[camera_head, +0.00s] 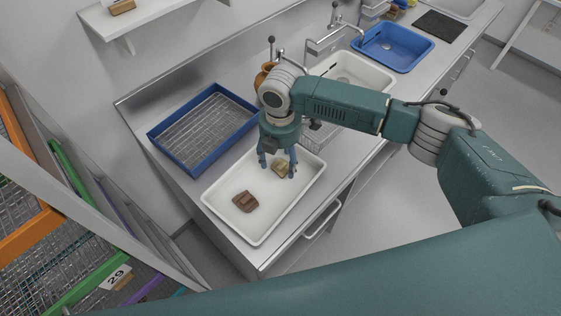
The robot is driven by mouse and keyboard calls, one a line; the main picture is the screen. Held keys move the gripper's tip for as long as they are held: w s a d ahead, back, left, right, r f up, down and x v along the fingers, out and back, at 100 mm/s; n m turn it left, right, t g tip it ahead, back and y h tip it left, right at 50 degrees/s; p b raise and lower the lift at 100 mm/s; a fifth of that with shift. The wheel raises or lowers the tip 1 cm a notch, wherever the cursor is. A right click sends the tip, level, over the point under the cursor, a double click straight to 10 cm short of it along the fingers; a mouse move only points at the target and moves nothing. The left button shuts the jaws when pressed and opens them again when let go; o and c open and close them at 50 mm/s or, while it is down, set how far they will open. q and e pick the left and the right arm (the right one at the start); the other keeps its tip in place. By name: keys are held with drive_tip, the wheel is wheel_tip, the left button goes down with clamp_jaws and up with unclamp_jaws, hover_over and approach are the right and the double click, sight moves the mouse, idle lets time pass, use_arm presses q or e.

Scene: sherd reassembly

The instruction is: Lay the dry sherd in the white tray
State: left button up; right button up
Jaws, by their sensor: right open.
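The white tray (257,231) lies on the steel counter. A brown sherd (245,201) lies in its near left part. A tan sherd (280,168) lies towards its far right part, partly hidden by my right gripper. My right gripper (277,172) hangs over the tray with its fingers spread, at the tan sherd. I cannot tell whether the fingers touch the sherd. Which sherd is the dry one cannot be told from looks. My left gripper is not in view.
A blue tray with a wire rack (165,137) stands behind the white tray. A brown jar (262,76) stands behind my right wrist. A white basin (372,75) and blue basin (422,45) lie farther right. Racks with coloured edges (30,237) stand at the left.

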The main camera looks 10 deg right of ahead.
sight(280, 164)
wheel_tip(280, 164, up, 11)
drive_tip(key=b, duration=0.2)
